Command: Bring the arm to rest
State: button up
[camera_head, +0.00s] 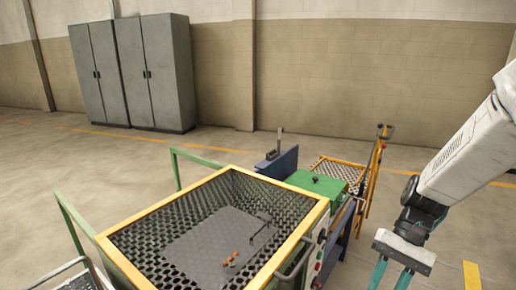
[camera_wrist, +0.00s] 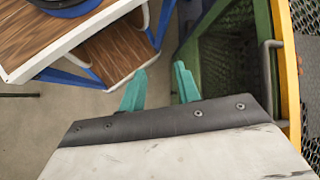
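My gripper (camera_head: 391,274) hangs at the right of the head view, on the end of my white arm. Its two teal fingers point down, and their tips are cut off by the lower edge. In the wrist view my gripper (camera_wrist: 157,90) has its fingers apart with bare floor between them. It holds nothing. It is to the right of the yellow-rimmed mesh bin (camera_head: 122,262) and apart from it.
A wooden-topped blue-framed stand (camera_wrist: 100,45) is left in the wrist view. Grey cabinets (camera_head: 135,72) stand at the wall.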

jog(key=s+r+n+t+h, duration=0.4)
jog(key=s+r+t+h, duration=0.2)
jog(key=s+r, duration=0.5)
jog(key=shift+s+d+r+t, duration=0.2)
jog(key=shift+r+t, duration=0.4)
jog(key=shift+r, duration=1.15)
